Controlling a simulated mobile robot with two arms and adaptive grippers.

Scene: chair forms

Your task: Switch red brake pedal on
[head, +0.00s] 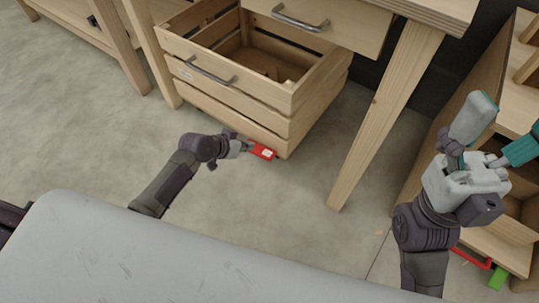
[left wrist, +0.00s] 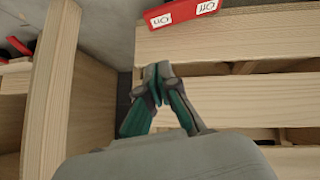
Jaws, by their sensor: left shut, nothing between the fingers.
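The red brake pedal (head: 259,150) lies on the floor at the foot of the wooden drawer unit, with a pale label on it. In the left wrist view the red pedal (left wrist: 184,12) is at the top, partly out of frame, with white "On" and "Off" labels upside down. My left gripper (head: 249,146) is shut and empty, close beside the pedal's left end. In the left wrist view its closed fingertips (left wrist: 157,73) are below the pedal; I cannot tell whether they touch it. My right gripper (head: 497,132) is open and empty at the right, its fingers spread wide.
The drawer unit (head: 230,100) stands behind the pedal, its upper crate drawer pulled out. A wooden table leg (head: 385,115) stands right of it. A shelf (head: 470,90) with red (head: 470,258) and green (head: 497,277) items is at the right. The floor between is clear.

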